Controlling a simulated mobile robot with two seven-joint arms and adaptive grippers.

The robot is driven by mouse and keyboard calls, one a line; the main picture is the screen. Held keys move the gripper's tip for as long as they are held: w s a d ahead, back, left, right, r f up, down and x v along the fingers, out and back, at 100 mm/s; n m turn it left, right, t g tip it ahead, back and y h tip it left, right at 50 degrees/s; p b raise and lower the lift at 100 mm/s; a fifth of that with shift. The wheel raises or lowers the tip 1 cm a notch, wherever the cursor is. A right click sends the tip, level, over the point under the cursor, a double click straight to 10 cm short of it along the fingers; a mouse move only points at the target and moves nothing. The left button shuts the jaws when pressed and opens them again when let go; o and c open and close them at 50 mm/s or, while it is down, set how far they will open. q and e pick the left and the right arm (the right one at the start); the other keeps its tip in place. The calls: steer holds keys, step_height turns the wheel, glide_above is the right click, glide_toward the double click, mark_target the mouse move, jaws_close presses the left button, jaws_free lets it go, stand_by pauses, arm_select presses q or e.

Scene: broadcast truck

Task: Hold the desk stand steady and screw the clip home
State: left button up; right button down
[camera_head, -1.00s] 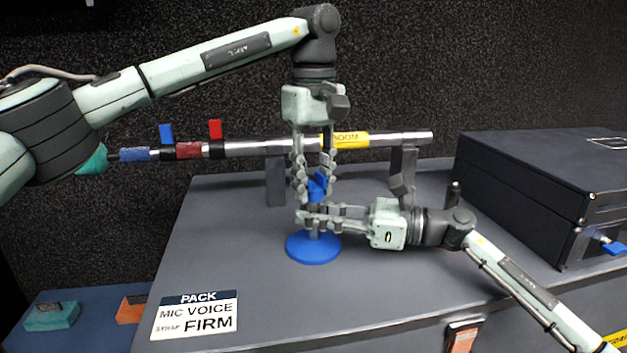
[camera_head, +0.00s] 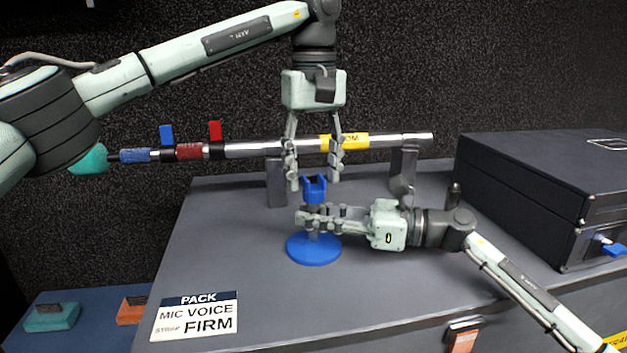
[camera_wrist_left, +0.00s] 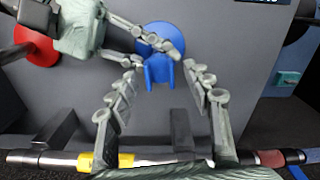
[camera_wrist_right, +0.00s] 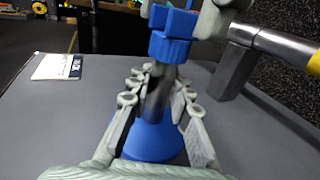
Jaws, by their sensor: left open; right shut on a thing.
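The desk stand has a round blue base (camera_head: 313,250) on the dark case top and a grey post (camera_wrist_right: 154,100), upright. The blue clip (camera_head: 315,189), with an open-topped fork, sits on top of the post; it also shows in the right wrist view (camera_wrist_right: 170,45). I cannot tell how deep its thread sits. My right gripper (camera_head: 307,220) is shut on the post below the clip, coming from the right; its fingers hide part of the post. My left gripper (camera_head: 314,182) points down, open and empty, its fingertips apart on either side of the clip's top.
A boom pole (camera_head: 260,148) lies across supports close behind the stand and left gripper. A black case (camera_head: 520,190) stands at right. A PACK label (camera_head: 195,315) lies front left. A red disc (camera_wrist_left: 36,45) shows beside my right gripper in the left wrist view. The left case top is clear.

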arm_select(q)
step_height(320, 180, up, 2)
steer(key=shift+r, duration=0.1)
steer(key=shift+o, duration=0.7)
steer(key=n, duration=0.3)
steer(key=r+n, duration=0.1)
steer(key=n, duration=0.7)
steer(key=shift+r, duration=0.35)
steer(key=n, duration=0.5)
steer(key=r+n, duration=0.1)
steer(key=n, duration=0.1)
steer(key=shift+n, duration=0.3)
steer(key=n, duration=0.6)
steer(key=shift+r, duration=0.4)
